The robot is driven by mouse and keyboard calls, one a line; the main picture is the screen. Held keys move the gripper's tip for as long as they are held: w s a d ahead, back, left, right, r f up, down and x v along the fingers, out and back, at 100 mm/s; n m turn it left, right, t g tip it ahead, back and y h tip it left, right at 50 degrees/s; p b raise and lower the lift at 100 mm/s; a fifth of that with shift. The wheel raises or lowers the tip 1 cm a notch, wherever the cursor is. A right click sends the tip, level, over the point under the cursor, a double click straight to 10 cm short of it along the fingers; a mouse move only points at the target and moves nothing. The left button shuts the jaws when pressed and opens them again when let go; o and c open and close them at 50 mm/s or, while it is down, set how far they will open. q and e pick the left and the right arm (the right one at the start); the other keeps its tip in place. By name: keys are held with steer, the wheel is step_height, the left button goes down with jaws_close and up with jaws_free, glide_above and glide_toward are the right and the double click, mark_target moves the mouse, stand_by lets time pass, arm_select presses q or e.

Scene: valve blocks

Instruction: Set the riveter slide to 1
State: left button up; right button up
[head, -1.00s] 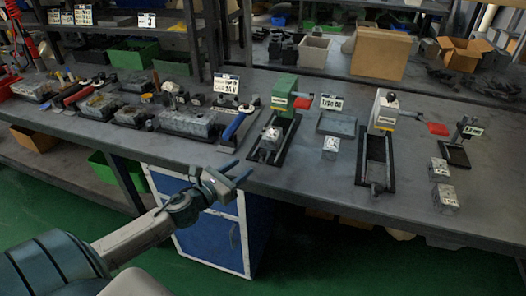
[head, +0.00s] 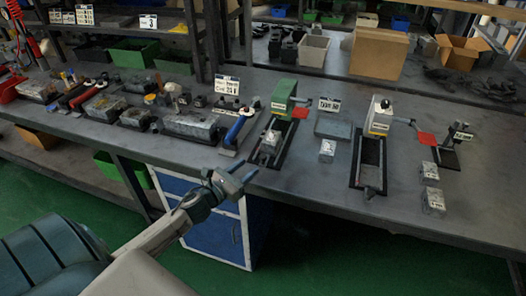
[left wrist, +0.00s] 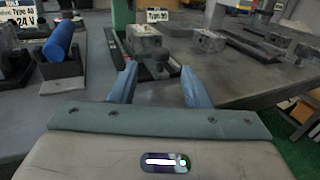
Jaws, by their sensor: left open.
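Two machines with long dark slide tracks stand on the bench; I cannot read which label says riveter. The green machine (head: 283,95) has a grey block (head: 270,141) in its track. My left gripper (head: 246,171) is open and empty, in front of the bench edge near the green machine's track. In the left wrist view, the grey block (left wrist: 147,43) and green column (left wrist: 122,14) show beyond the open fingers (left wrist: 158,72). My right gripper is not in view.
Small grey blocks (head: 327,150) (head: 433,202) stand loose on the bench. A blue-handled tool (head: 236,128) lies left of the green machine. A grey tray (head: 334,125) lies between the machines. The front bench edge runs below the tracks.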

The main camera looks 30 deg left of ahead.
mark_target(261, 157)
arm_select(q)
steer(key=shift+w+d+r+p, duration=0.1)
steer(key=shift+r+p, duration=0.1)
steer(key=shift+p, duration=0.1)
steer(key=w+p, duration=0.1)
steer(key=p, duration=0.1)
steer(key=w+p, duration=0.1)
steer(key=p, duration=0.1)
steer(key=shift+w+d+r, duration=0.15)
steer(key=shift+w+d, duration=0.05)
steer(key=shift+w, duration=0.1)
steer(key=w+p, duration=0.2)
steer(key=w, duration=0.1)
steer(key=w+p, duration=0.1)
steer(key=shift+w+d+f, duration=0.2)
steer(key=shift+d, duration=0.15)
steer(key=shift+w+d+f+p, duration=0.15)
steer(key=shift+w+p, duration=0.15)
steer(key=shift+w, duration=0.25)
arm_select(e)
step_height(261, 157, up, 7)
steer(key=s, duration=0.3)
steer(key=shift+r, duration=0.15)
